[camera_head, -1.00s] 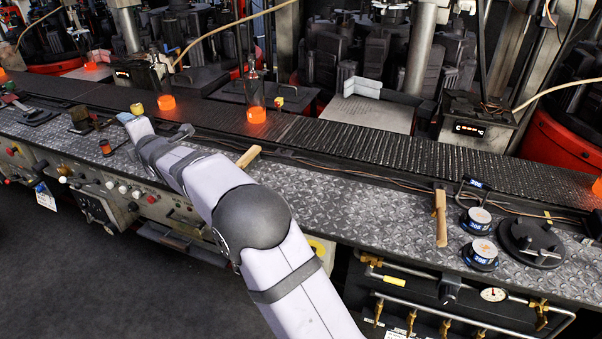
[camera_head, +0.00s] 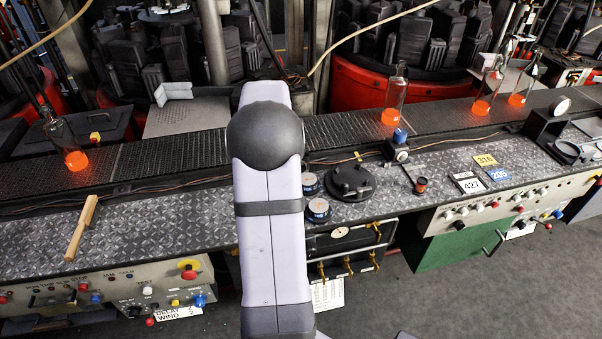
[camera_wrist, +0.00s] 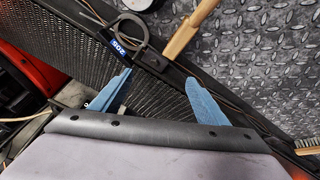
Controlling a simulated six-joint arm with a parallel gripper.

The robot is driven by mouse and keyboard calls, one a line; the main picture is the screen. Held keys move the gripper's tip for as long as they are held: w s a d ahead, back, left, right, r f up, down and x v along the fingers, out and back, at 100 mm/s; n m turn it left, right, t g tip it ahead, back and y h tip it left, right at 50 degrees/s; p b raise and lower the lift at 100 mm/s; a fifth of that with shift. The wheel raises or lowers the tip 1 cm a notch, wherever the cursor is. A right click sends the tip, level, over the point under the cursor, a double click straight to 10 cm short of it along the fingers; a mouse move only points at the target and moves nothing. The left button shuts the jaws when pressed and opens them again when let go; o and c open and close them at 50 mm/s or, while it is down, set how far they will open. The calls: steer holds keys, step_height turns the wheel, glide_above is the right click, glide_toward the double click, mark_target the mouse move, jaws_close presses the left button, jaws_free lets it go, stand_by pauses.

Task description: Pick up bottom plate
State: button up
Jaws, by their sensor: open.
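No part is marked as the bottom plate, so I cannot tell which it is. Two small round pieces with pale tops and blue labels, an upper one (camera_head: 310,183) and a lower one (camera_head: 318,207), sit on the bench just right of my arm in the head view. Beside them lies a dark round plate (camera_head: 352,183) with raised parts on top. In the wrist view my gripper (camera_wrist: 159,78) has its two blue fingers wide apart, with nothing between them, over the dark conveyor belt (camera_wrist: 60,50). My arm hides the gripper in the head view.
A wooden-handled tool (camera_head: 82,228) lies left on the bench; a wooden handle (camera_wrist: 190,28) and a blue-labelled dark part with a ring (camera_wrist: 122,42) lie ahead of the fingers. Glowing-based bottles, one at left (camera_head: 66,145) and one at right (camera_head: 394,100), stand on the belt. Number cards (camera_head: 485,160) lie right.

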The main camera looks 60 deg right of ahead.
mark_target(308, 179)
steer(key=s+m, duration=0.1)
steer(key=s, duration=0.3)
steer(key=s+d+m+y+p, duration=0.1)
steer(key=s+m, duration=0.1)
steer(key=s, duration=0.2)
steer(key=s+r+m+g+p, duration=0.1)
steer(key=s+m, duration=0.1)
steer(key=s, duration=0.3)
steer(key=shift+d, duration=0.15)
steer(key=shift+a+p+x, duration=0.15)
steer(key=shift+p+x, duration=0.65)
steer(key=shift+x, duration=1.1)
steer(key=shift+a+p+x, duration=0.15)
steer(key=shift+p+x, duration=0.65)
steer(key=shift+x, duration=1.1)
steer(key=c, duration=1.3)
steer(key=shift+w+d+r, duration=0.1)
steer(key=shift+d, duration=0.05)
steer(key=shift+c, duration=0.3)
steer(key=shift+r, duration=0.1)
steer(key=shift+r, duration=0.2)
step_height(308, 179, up, 10)
steer(key=b, duration=0.3)
steer(key=shift+f, duration=0.25)
